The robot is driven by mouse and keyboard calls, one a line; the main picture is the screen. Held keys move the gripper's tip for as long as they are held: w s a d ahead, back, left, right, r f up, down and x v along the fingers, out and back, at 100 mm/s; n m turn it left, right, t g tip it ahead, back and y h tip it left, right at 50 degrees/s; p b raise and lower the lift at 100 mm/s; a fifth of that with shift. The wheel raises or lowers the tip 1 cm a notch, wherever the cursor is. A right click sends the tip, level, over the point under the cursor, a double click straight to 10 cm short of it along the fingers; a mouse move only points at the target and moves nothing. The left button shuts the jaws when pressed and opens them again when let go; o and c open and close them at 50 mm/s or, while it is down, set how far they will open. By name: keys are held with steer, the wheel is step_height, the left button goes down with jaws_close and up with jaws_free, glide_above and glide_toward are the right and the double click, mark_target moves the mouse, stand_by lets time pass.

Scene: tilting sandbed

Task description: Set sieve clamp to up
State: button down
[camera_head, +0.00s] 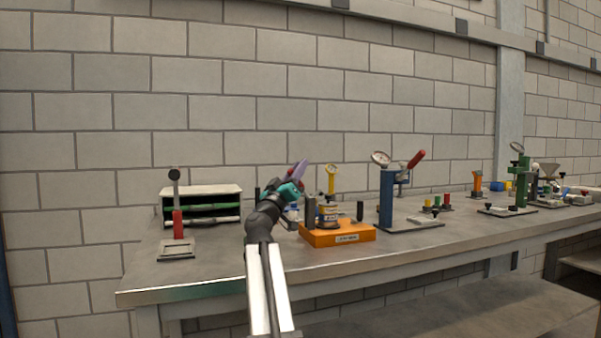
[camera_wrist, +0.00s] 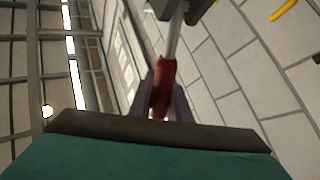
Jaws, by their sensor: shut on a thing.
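The orange base (camera_head: 338,238) with a white label stands near the front of the bench and carries a small round pot (camera_head: 327,214) and short dark posts. My gripper (camera_head: 299,172) is above its left side, with the fingers pointing up. In the wrist view my gripper (camera_wrist: 163,100) is shut on a red handle (camera_wrist: 163,78), with one dark finger on each side. A light metal rod (camera_wrist: 175,38) runs from the handle to a dark block (camera_wrist: 182,8). I take this handle as the sieve clamp's lever. My gripper hides most of it in the head view.
Just behind is a yellow gauge stand (camera_head: 331,180). A blue press (camera_head: 386,198) with a red-handled lever stands to the right. The bench front left (camera_head: 215,275) is clear.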

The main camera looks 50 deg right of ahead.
steer(key=c, duration=1.6)
jaws_free()
steer(key=shift+c, duration=0.2)
steer(key=shift+a+f, duration=0.1)
steer(key=shift+a, duration=0.05)
steer(key=p+v, duration=0.1)
steer(key=v, duration=0.6)
steer(key=shift+f, duration=0.1)
